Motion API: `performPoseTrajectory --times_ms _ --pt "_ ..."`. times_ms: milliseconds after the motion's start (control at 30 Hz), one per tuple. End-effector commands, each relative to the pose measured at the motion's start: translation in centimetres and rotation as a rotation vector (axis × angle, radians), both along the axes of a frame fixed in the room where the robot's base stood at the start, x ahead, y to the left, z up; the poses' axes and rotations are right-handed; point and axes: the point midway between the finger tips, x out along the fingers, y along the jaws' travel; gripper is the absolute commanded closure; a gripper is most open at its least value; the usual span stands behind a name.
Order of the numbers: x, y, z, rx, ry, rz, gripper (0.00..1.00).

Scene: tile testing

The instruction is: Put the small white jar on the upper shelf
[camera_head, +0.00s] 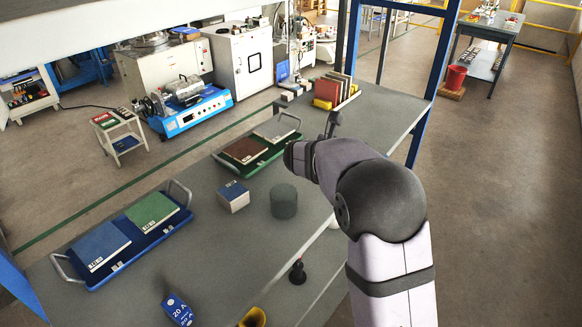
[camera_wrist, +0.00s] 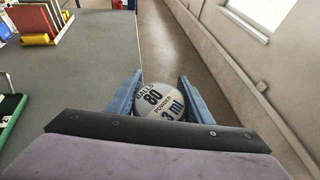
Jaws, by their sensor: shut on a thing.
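In the wrist view my gripper (camera_wrist: 160,78) is shut on the small white jar (camera_wrist: 158,103), with one blue finger on each side. The jar's round pale face has dark and blue print, including "80" and "3 ml". Behind the jar in that view are bare floor and a wall. The grey upper shelf (camera_wrist: 88,75) is to the left, its edge beside the left finger. In the head view the grey upper shelf (camera_head: 330,180) runs diagonally under my arm. The held jar cannot be made out in the head view.
On the upper shelf are a blue tray (camera_head: 150,245), a green tray (camera_head: 265,160), a blue-and-white box (camera_head: 232,195), a dark green cylinder (camera_head: 284,201) and upright books (camera_head: 335,88). A black-and-red object (camera_head: 297,271) stands near the front edge. Blue posts (camera_head: 433,75) frame the far end.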

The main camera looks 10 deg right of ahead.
Motion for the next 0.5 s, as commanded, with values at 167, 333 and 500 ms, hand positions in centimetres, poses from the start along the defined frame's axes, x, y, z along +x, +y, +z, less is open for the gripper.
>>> performPoseTrajectory --times_ms 167,333,500 --pt "5.3 5.0 4.4 -0.004 -0.003 0.318 0.8" --pt "7.7 9.5 4.7 -0.007 0.005 0.596 0.8" --pt "7.9 11.8 3.3 -0.006 0.006 0.737 0.8"
